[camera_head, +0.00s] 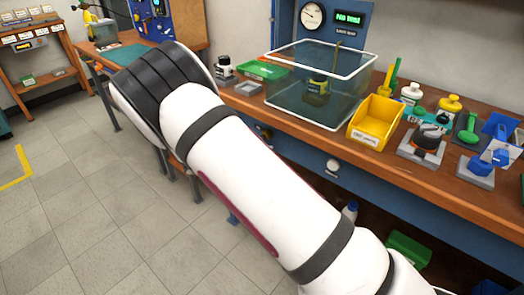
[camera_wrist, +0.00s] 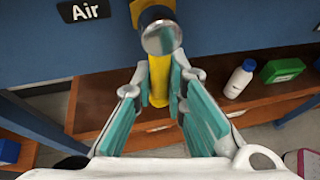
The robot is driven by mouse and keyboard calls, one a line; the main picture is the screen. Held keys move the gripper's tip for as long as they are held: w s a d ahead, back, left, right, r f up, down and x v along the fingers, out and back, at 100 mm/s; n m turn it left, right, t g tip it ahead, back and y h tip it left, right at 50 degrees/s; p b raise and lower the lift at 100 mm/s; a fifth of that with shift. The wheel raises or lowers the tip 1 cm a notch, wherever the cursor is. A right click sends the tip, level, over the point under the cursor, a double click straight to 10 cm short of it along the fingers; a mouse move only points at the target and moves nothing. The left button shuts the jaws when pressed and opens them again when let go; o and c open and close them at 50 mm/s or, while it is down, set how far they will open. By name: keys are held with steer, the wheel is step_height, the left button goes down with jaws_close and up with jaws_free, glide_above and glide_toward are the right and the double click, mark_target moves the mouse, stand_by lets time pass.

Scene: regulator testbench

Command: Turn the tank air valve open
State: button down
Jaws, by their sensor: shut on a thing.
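The air valve shows in the wrist view, with a round metal knob (camera_wrist: 161,38) on a yellow body below the blue panel edge, right of a black "Air" label (camera_wrist: 84,10). Its yellow lever (camera_wrist: 159,80) points straight down. My gripper (camera_wrist: 160,88) is shut on the lever, with its teal-padded fingers on either side. The clear tank (camera_head: 300,105) stands on the bench in the head view and holds a yellow and dark part. My gripper is out of the head view; my white arm covers part of the bench front there.
In the wrist view, a white bottle (camera_wrist: 240,80) with a blue cap and a green box (camera_wrist: 283,70) sit on a lower shelf at right. In the head view, a yellow bin (camera_head: 376,121) and several regulator parts crowd the benchtop.

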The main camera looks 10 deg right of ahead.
steer(key=c, duration=1.6)
jaws_free()
steer(key=shift+a, duration=0.1)
steer(key=v, duration=1.2)
